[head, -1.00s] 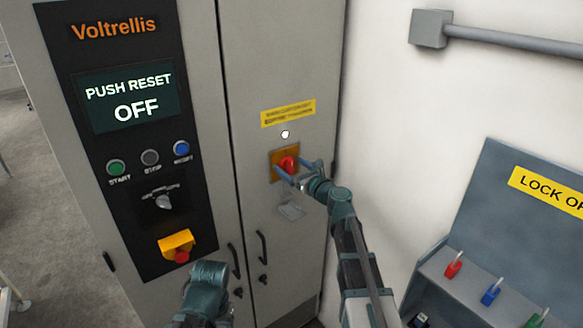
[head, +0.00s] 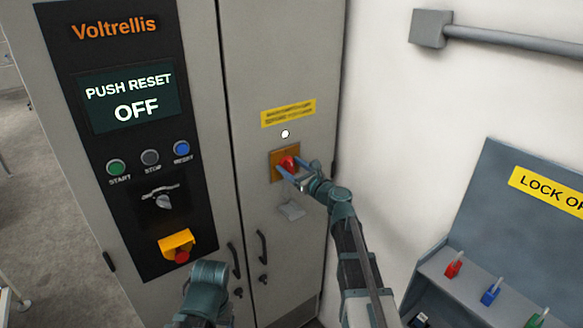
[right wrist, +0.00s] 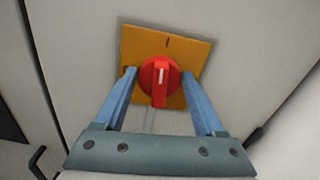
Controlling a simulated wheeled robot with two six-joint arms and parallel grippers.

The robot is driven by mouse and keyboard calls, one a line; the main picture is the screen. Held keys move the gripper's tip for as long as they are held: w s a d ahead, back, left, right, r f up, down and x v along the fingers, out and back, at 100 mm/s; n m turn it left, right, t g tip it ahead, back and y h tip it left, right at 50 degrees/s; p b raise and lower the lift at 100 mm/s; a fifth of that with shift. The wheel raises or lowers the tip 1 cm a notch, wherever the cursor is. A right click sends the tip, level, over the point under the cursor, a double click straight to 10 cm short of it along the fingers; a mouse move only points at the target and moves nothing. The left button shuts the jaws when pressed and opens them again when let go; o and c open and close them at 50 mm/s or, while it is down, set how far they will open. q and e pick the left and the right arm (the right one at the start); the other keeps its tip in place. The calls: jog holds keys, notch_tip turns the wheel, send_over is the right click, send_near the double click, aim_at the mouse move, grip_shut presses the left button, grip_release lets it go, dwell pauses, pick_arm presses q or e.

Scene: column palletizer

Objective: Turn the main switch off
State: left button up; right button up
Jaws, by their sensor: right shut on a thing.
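The main switch is a red rotary knob (head: 287,163) on an orange square plate (head: 283,177), on the right cabinet door. In the right wrist view the knob (right wrist: 159,78) has a white mark in its upper part, pointing roughly up toward the black line on the plate (right wrist: 140,50). My right gripper (head: 296,172) is at the knob, shut on it, with one blue finger on each side; the fingers also show in the right wrist view (right wrist: 160,98). My left gripper's fingers are not visible; only a teal part of my left arm shows at the bottom.
The left panel has a screen (head: 127,97) reading "PUSH RESET OFF", several buttons, a selector (head: 162,200) and a red emergency button (head: 181,256). A white lamp (head: 285,134) is above the switch, a grey flap (head: 291,210) below. A lockout board (head: 530,240) stands at right.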

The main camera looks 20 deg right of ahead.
jog(key=n, duration=0.4)
jog(key=shift+a, duration=0.1)
jog(key=n, duration=0.4)
jog(key=shift+f, duration=0.1)
jog(key=n, duration=0.4)
jog(key=shift+s+a+f, duration=0.1)
jog(key=shift+n+b, duration=0.3)
jog(key=shift+n, duration=1.8)
jog(key=shift+f, duration=0.1)
jog(key=o, duration=1.3)
jog(key=shift+o, duration=0.2)
jog(key=v, duration=1.3)
jog(key=shift+s, duration=0.4)
